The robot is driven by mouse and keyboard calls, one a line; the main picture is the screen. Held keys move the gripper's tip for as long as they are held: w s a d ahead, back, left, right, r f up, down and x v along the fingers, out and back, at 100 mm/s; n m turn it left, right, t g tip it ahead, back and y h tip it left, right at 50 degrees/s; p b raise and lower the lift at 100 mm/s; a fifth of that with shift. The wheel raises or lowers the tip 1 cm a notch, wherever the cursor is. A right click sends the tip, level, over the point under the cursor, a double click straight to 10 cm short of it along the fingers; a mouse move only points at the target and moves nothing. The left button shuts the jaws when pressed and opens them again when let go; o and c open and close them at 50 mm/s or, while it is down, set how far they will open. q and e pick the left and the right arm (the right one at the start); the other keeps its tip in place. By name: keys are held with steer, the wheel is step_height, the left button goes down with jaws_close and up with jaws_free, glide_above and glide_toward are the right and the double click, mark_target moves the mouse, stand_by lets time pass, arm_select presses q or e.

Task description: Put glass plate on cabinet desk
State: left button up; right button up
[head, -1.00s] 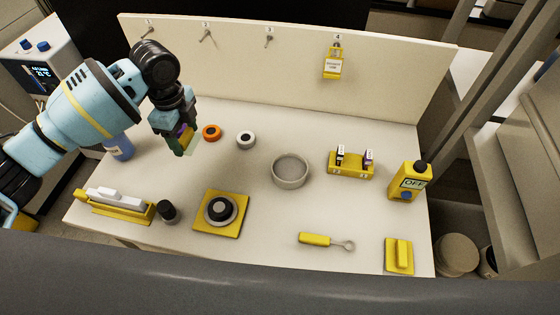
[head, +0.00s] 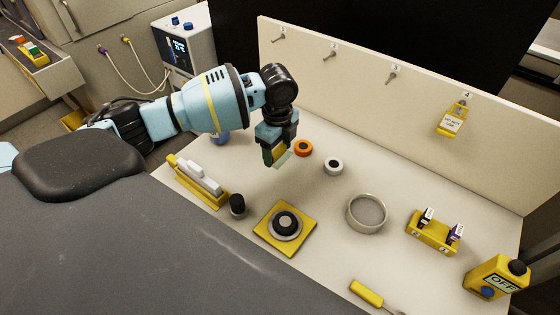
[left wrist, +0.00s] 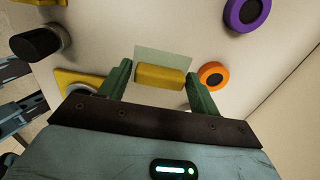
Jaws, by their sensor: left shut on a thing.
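My left gripper (head: 275,150) is shut on the yellow grip of a glass plate and holds it above the white bench, near the orange ring. In the left wrist view the yellow grip (left wrist: 160,77) lies between the green fingers. The clear, greenish glass plate (left wrist: 163,57) extends beyond it; a bit of it shows in the head view (head: 283,159). A beige cabinet top (head: 50,78) stands at the far left; I cannot tell if it is the cabinet desk. My right gripper is not in view.
The white bench (head: 330,235) carries a yellow holder with white pieces (head: 200,182), a black knob (head: 237,205), a yellow stage (head: 285,225), an orange ring (head: 303,148), a white ring (head: 334,166), a round dish (head: 367,213) and an OFF box (head: 497,278). A hooked back panel (head: 400,100) rises behind.

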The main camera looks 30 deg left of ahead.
mark_target(278, 162)
arm_select(q)
steer(key=shift+f, duration=2.45)
steer(key=shift+f, duration=0.1)
steer(key=o, duration=1.4)
steer(key=shift+c, duration=0.2)
step_height(278, 162, up, 12)
steer(key=shift+r, duration=0.15)
